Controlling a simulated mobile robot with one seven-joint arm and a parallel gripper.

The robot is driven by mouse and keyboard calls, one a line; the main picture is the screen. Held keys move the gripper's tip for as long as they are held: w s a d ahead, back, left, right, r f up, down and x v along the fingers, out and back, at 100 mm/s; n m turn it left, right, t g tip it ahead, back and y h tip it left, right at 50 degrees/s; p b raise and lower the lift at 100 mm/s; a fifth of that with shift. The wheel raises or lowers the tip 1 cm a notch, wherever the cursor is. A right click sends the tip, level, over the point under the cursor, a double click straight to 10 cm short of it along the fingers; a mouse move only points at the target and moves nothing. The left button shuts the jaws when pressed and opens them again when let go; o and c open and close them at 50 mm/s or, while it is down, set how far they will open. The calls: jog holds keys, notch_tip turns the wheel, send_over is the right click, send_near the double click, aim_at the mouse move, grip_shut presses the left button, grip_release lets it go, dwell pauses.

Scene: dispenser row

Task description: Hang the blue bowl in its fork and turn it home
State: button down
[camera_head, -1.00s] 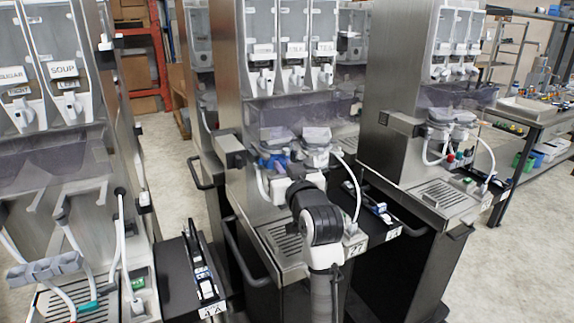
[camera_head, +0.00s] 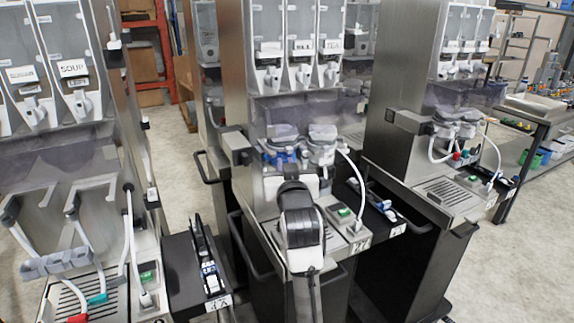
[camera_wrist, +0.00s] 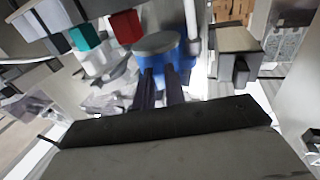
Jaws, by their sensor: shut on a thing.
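The blue bowl (camera_head: 281,155) shows in the head view under the middle dispenser's canisters, at the left of a pair of bowls. In the wrist view the blue bowl (camera_wrist: 178,70) is at upper centre, with a grey round top on it. My gripper (camera_wrist: 162,84) has its two dark fingers shut against the blue bowl's near side. In the head view my own wrist hides the fingers. A white-grey bowl (camera_head: 322,150) sits just right of the blue one. The fork is not clearly visible, and I cannot tell whether the bowl rests in it.
In the wrist view, red (camera_wrist: 126,27) and teal (camera_wrist: 84,38) blocks are left of the bowl. In the head view, a white hose (camera_head: 356,180) curves down at the right, near a drip grate and green switch (camera_head: 343,212). Other dispensers stand on both sides.

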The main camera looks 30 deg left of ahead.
jog(key=shift+s+a+r+m+t+h+p, duration=0.1)
jog(key=shift+s+a+m+t+h+p, duration=0.15)
jog(key=shift+a+m+t+h+p, duration=0.35)
jog(key=shift+d+m+h, duration=0.1)
jog(key=shift+m+h, duration=0.2)
jog(key=shift+h, duration=0.4)
jog(key=shift+s+a+m+t+h, duration=0.15)
jog(key=shift+a+m+t+h, duration=0.1)
jog(key=shift+m+t+h, duration=0.35)
jog(key=c, duration=1.4)
grip_release()
